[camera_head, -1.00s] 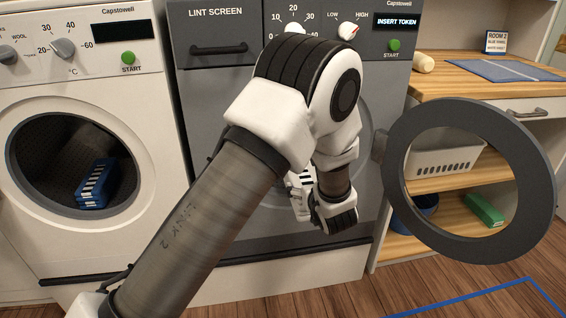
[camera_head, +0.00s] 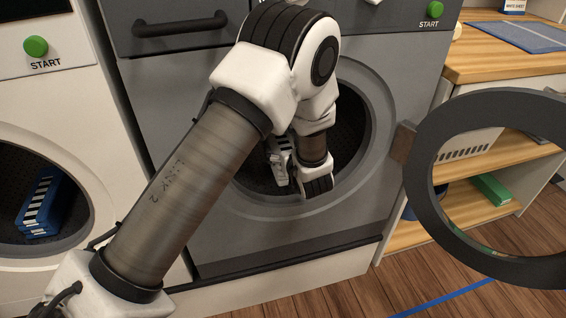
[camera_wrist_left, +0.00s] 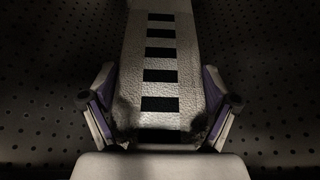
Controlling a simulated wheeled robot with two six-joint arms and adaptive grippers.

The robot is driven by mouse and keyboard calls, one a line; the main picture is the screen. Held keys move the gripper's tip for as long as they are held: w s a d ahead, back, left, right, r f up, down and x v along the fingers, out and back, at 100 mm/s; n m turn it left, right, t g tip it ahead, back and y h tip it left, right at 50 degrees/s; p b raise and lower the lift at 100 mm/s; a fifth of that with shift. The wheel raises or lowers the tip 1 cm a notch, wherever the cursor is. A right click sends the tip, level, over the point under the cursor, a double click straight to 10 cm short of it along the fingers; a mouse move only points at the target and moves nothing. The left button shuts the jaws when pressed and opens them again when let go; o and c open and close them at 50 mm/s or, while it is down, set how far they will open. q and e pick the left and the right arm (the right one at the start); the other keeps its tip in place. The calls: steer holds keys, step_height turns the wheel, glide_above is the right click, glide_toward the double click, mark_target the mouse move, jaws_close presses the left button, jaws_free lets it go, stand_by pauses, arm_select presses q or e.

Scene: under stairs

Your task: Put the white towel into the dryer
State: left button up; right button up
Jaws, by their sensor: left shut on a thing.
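The white towel (camera_wrist_left: 160,48) has a band of black bars down its middle and fills the centre of the left wrist view. My left gripper (camera_wrist_left: 158,112) is shut on it, one finger along each side. In the head view the gripper (camera_head: 280,165) is inside the round opening of the grey dryer (camera_head: 240,233), largely covered by my own arm. Dark perforated drum wall (camera_wrist_left: 45,110) surrounds the towel in the wrist view. The dryer's round door (camera_head: 437,205) stands open to the right. My right gripper is not in view.
A white washer (camera_head: 108,215) stands at left with a blue striped cloth (camera_head: 40,203) inside. At right are wooden shelves (camera_head: 500,150) with a white basket (camera_head: 470,145) and a green box (camera_head: 491,189). A blue line (camera_head: 445,300) marks the wooden floor.

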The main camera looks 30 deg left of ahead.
arm_select(q)
steer(key=shift+a+f+b, duration=0.1)
steer(key=shift+f+b, duration=0.55)
steer(key=shift+f, duration=1.85)
steer(key=o, duration=1.5)
steer(key=shift+c, duration=0.2)
steer(key=shift+r, duration=0.1)
